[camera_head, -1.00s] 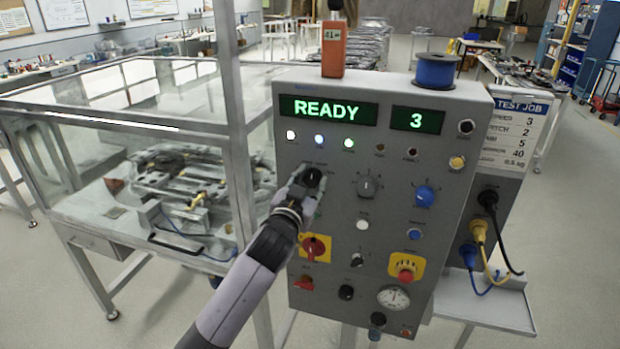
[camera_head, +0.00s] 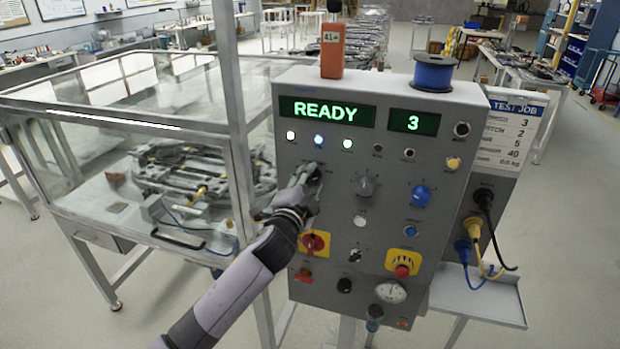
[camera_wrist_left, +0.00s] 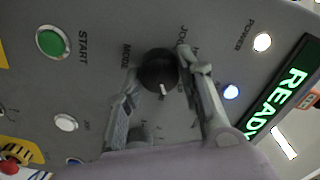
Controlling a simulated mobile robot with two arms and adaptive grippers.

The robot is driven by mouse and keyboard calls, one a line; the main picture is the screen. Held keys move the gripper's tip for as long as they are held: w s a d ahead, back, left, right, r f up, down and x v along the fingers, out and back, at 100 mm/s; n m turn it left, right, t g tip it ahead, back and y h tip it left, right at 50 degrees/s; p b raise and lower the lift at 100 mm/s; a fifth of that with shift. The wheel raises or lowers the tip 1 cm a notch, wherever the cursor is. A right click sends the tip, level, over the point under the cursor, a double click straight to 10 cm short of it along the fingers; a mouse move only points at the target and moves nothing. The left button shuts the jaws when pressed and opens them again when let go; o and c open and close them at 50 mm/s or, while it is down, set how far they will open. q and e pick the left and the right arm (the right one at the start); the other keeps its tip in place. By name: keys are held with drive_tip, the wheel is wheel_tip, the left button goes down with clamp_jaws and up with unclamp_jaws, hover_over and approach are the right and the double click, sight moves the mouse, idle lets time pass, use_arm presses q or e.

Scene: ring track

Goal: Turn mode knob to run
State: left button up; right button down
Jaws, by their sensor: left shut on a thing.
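The black round mode knob (camera_wrist_left: 158,69) sits between my left gripper's fingers in the left wrist view, with a white pointer mark on its face. The labels MODE and JOG show beside it; other position labels are hidden or too small to read. My left gripper (camera_wrist_left: 160,62) is shut on the knob, one finger on each side. In the head view my left gripper (camera_head: 307,174) is at the upper left of the grey control panel (camera_head: 330,272) and mostly covers the knob. My right gripper is not in view.
The green display (camera_head: 326,110) reads READY, beside a 3. A grey knob (camera_head: 365,184) and blue knob (camera_head: 421,196) are to the right. A red-yellow rotary switch (camera_head: 314,243) is below my gripper. The wrist view shows a green START button (camera_wrist_left: 52,42). A glass-walled enclosure (camera_head: 120,123) stands left.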

use_arm(q)
drive_tip(key=shift+m, duration=1)
drive_tip(key=o, duration=1.2)
drive_tip(key=shift+c, duration=0.2)
drive_tip(key=v, duration=1.2)
